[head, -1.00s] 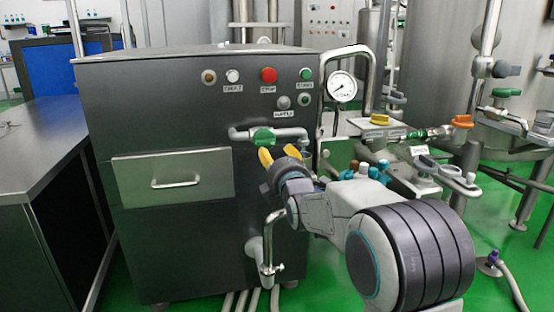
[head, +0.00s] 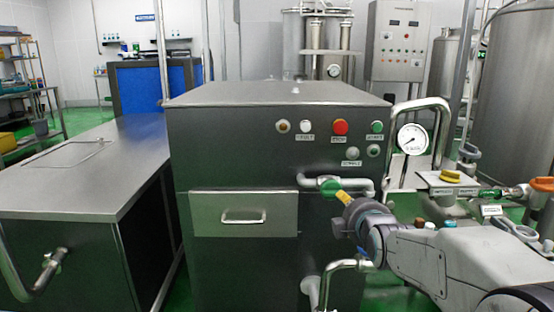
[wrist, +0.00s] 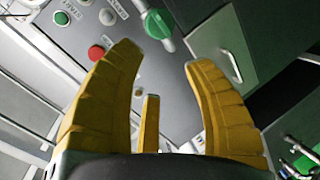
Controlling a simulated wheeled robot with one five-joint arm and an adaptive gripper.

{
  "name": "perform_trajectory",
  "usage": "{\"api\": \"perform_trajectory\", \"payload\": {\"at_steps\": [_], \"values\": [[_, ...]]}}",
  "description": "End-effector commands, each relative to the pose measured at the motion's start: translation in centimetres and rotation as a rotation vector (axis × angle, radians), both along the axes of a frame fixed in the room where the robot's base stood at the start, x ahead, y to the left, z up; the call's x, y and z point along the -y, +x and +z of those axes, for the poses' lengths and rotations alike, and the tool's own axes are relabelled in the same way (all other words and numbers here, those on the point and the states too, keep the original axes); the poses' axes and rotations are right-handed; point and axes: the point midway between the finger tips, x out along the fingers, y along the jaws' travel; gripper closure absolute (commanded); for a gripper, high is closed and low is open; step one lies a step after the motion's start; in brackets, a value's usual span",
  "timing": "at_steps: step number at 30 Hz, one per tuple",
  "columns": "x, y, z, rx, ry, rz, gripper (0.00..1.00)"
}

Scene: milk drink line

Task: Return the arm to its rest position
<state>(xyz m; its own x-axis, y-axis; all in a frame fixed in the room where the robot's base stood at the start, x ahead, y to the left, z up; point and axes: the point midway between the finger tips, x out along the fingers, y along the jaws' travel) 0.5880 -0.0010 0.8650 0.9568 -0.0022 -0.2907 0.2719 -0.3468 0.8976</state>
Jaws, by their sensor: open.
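My gripper (head: 346,197) is at the front of the steel cabinet (head: 240,270), at the right of its drawer and just below the green-handled valve (head: 329,187). My grey arm (head: 440,260) reaches in from the lower right. In the wrist view my gripper's yellow fingers (wrist: 165,85) stand wide apart with nothing between them. The green valve handle (wrist: 158,24) shows beyond the fingertips. The head view does not show whether the fingers touch the pipe or handle.
A drawer with a handle (head: 243,217) and a red button (head: 340,127) are on the cabinet front. A pressure gauge (head: 411,139) and bent pipe stand to its right. A steel bench (head: 85,190) stands at left. Tanks (head: 510,90) stand at right.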

Motion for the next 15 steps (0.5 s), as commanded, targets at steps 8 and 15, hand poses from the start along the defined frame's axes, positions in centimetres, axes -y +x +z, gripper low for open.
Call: {"api": "perform_trajectory", "payload": {"at_steps": [8, 15], "values": [[0.0, -6.8, 5.7, -0.22, 0.256, -0.11, 0.54], [0.0, -13.4, 9.1, -0.405, 0.458, -0.252, 0.54]]}}
